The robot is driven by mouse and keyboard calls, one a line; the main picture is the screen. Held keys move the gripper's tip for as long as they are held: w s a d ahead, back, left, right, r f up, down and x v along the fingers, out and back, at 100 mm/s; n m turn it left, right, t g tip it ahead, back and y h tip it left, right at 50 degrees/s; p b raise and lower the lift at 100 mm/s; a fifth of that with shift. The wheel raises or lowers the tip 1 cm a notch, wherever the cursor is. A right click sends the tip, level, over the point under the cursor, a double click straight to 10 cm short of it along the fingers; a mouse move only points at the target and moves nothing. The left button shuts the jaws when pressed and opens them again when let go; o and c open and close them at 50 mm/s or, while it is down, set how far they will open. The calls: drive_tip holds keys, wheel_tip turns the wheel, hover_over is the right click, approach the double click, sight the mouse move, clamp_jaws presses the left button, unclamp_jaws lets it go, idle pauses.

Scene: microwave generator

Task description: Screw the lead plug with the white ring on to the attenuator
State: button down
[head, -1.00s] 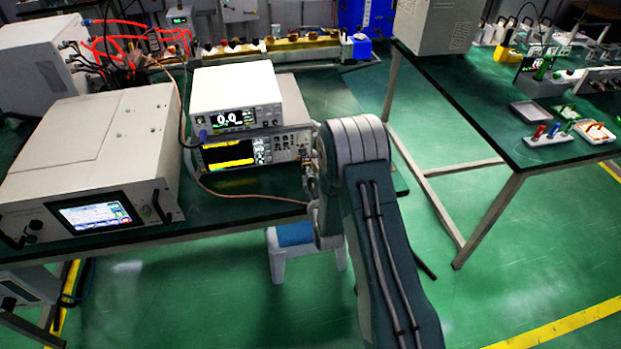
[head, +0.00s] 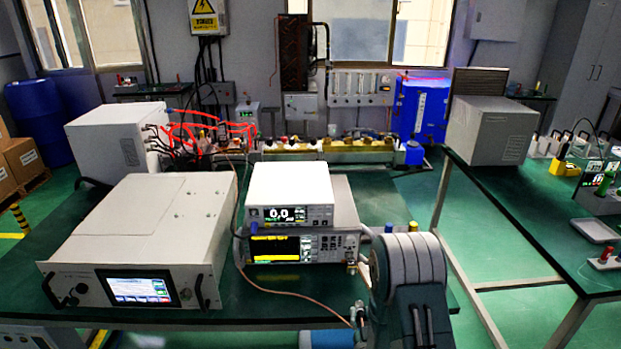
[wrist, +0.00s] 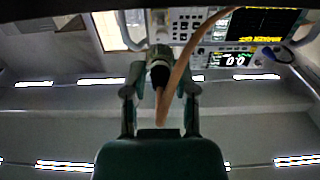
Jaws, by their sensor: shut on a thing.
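In the wrist view, my gripper (wrist: 160,86) is shut on the lead plug (wrist: 159,72), a dark body with a pale metallic end. A brown cable (wrist: 172,84) comes off it and passes in front of the fingers. I cannot make out a white ring clearly. The plug's far end points to the lower front of the instrument with the black screen, and I cannot tell whether it touches anything there. In the head view, my gripper (head: 358,314) is partly hidden by my arm. A small fitting, perhaps the attenuator (head: 352,266), sits at that instrument's right front corner.
The instrument with the black screen (head: 282,250) carries a white meter (head: 290,196) reading 0.0. A large white box with a touchscreen (head: 138,288) stands to its left. The brown cable (head: 290,298) lies across the green table. A second green table (head: 530,220) is at the right, beyond a floor gap.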

approach(353, 274)
drive_tip(key=shift+w+f, duration=0.2)
drive_tip(key=shift+w, duration=2.55)
drive_tip(key=shift+w+r, duration=0.15)
drive_tip(key=shift+w, duration=0.75)
drive_tip(key=shift+s, duration=1.6)
drive_tip(key=shift+s, duration=0.1)
